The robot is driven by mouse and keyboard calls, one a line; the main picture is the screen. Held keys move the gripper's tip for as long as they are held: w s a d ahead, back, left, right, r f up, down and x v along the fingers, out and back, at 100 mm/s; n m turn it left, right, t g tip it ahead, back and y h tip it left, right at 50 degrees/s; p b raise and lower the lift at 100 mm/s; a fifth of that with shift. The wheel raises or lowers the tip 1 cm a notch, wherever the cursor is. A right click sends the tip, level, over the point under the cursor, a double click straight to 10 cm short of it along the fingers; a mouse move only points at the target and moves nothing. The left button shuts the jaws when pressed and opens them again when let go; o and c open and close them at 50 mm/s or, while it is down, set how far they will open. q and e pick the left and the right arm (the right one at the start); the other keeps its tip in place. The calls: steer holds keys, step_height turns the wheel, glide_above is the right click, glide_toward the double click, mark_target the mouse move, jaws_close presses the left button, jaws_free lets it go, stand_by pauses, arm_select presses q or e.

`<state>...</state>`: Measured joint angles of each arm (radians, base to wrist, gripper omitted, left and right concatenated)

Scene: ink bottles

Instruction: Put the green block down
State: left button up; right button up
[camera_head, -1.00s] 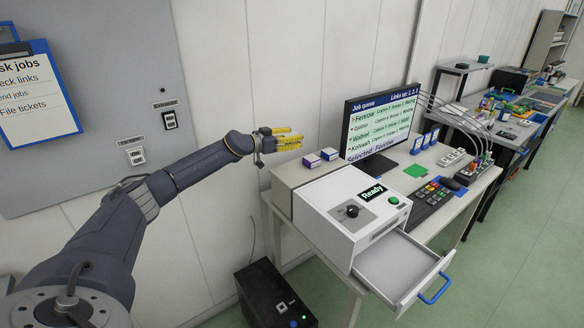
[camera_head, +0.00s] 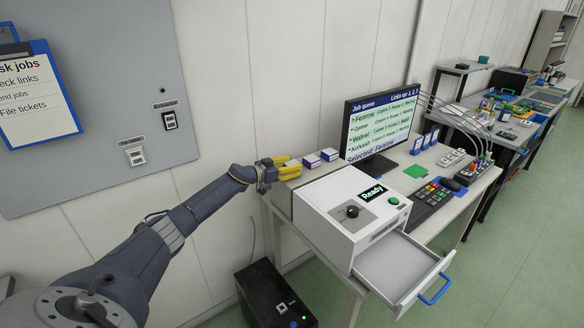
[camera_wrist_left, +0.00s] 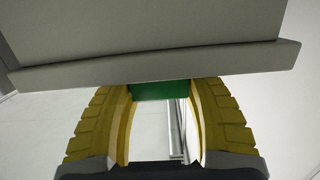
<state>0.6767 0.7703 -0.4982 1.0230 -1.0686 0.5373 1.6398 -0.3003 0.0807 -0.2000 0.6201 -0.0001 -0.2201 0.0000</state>
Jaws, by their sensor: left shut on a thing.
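My left gripper (camera_head: 289,169) has yellow fingers and is beside the left end of the desk, close to the wall and the white machine. In the left wrist view the two yellow fingers (camera_wrist_left: 165,98) are closed on the green block (camera_wrist_left: 165,91), whose lower part shows between them. A grey slab edge (camera_wrist_left: 150,62) crosses in front and hides the fingertips and the top of the block. In the head view I cannot make out the block in the gripper. A flat green square (camera_head: 415,171) lies on the desk in front of the monitor. My right gripper is not in view.
Two small purple-and-white boxes (camera_head: 320,158) stand just right of the gripper. The white machine (camera_head: 350,215) has its drawer (camera_head: 400,270) open. A monitor (camera_head: 380,122), keypad (camera_head: 432,192) and several blue holders stand on the desk. A black box (camera_head: 275,297) is below.

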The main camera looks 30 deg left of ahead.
arm_select(q)
steer(key=shift+f, duration=0.4)
steer(key=o, duration=1.2)
steer(key=v, duration=1.1)
steer(key=f+v, duration=0.1)
steer(key=v, duration=0.5)
steer(key=shift+s+a+r, duration=0.1)
steer(key=shift+s+a, duration=0.05)
steer(key=shift+s, duration=0.05)
